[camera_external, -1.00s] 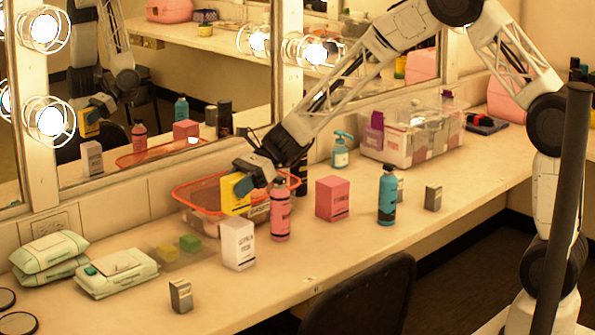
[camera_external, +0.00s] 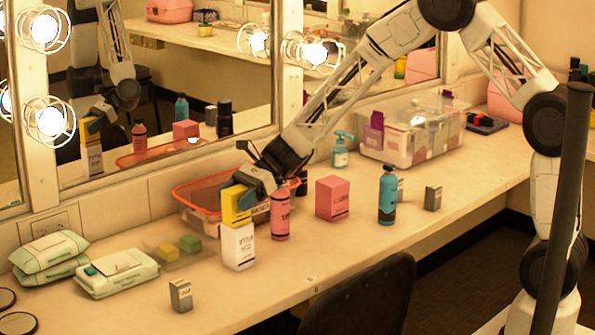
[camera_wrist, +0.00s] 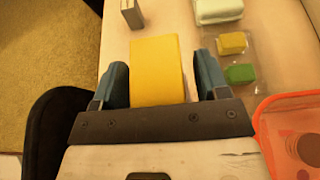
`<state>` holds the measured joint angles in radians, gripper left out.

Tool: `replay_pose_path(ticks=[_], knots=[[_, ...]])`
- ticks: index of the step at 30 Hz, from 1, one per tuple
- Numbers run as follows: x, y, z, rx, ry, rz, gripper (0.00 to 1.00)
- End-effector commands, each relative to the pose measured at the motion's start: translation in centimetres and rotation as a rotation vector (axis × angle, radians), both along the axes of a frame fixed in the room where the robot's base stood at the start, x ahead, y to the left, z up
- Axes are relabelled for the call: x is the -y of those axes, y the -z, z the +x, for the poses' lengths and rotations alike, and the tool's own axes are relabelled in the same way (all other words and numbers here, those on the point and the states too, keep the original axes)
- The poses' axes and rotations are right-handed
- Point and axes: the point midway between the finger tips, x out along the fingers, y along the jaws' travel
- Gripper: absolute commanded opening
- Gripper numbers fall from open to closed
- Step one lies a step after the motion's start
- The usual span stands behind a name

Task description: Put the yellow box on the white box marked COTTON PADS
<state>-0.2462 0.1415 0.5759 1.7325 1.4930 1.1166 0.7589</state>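The yellow box (camera_external: 236,207) sits on top of the upright white box (camera_external: 238,247), looking roughly level, with no gap I can make out. The print on the white box is too small to read surely. My gripper (camera_external: 251,190) is at the yellow box, above the white box. In the wrist view the yellow box (camera_wrist: 157,72) lies between my two blue fingers (camera_wrist: 163,80). A clear gap shows between the box and the right finger, so the gripper looks open around it. The white box is hidden in the wrist view.
A pink bottle (camera_external: 280,213) stands close to the right of the white box. An orange-rimmed basket (camera_external: 190,208) is just behind. Yellow and green blocks (camera_external: 189,243) lie to the left, and a small grey box (camera_external: 181,295) stands at the front. A pink box (camera_external: 332,198) is farther right.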

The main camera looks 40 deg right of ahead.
Motion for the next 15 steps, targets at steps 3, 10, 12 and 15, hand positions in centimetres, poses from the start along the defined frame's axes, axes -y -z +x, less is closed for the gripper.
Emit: replay_pose_path(ticks=[3, 10, 12, 15], knots=[[0.0, 0.01, 0.0, 0.0, 0.0, 0.0, 0.68], [0.0, -0.22, 0.0, 0.0, 0.0, 0.0, 0.68], [0.14, -0.38, 0.01, 0.0, 0.0, 0.0, 0.68], [0.74, -0.6, 0.02, 0.0, 0.001, -0.001, 0.68]])
